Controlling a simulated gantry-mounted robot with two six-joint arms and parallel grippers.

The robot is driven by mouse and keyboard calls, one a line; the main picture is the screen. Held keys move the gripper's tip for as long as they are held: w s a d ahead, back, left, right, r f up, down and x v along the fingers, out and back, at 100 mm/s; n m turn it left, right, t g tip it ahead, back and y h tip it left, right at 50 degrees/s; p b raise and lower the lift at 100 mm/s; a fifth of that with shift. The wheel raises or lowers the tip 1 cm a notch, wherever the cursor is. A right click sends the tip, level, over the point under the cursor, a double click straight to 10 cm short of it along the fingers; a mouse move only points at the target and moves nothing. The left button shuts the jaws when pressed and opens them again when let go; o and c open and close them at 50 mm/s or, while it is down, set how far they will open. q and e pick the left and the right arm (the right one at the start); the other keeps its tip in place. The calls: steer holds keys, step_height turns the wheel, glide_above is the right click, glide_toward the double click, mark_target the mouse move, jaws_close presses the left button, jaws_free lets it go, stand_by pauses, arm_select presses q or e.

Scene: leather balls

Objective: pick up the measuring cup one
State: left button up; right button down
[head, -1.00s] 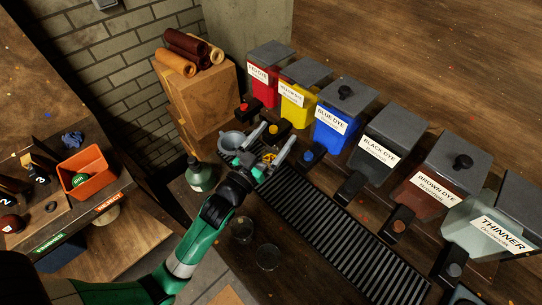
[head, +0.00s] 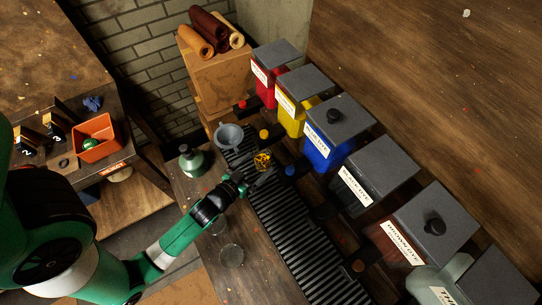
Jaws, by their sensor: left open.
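Two clear round cups stand on the dark bench: one (head: 231,255) nearer the front, the other (head: 218,226) just behind it, partly hidden by my left arm. A small cup with yellow in it (head: 262,160) stands at the black slatted rack. I cannot tell which of these is measuring cup one. My left gripper (head: 263,180) is open and empty, just on the near side of the yellow cup; whether they touch is unclear. My right gripper is not in view.
A grey funnel-like bowl (head: 229,136) sits at the rack's far end, beside a green bottle (head: 192,160). Dye tanks, including the blue one (head: 322,150), line the rack (head: 300,245). An orange bin (head: 97,137) stands on the left bench.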

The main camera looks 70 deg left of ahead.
mark_target(267, 152)
arm_select(q)
steer(key=shift+a+f, duration=0.1)
steer(key=shift+x, duration=1.15)
steer(key=x, duration=0.4)
steer(key=shift+w+a, duration=0.2)
steer(key=shift+a, duration=0.3)
steer(key=c, duration=1.5)
steer(key=shift+c, duration=0.2)
steer(key=shift+s, duration=0.1)
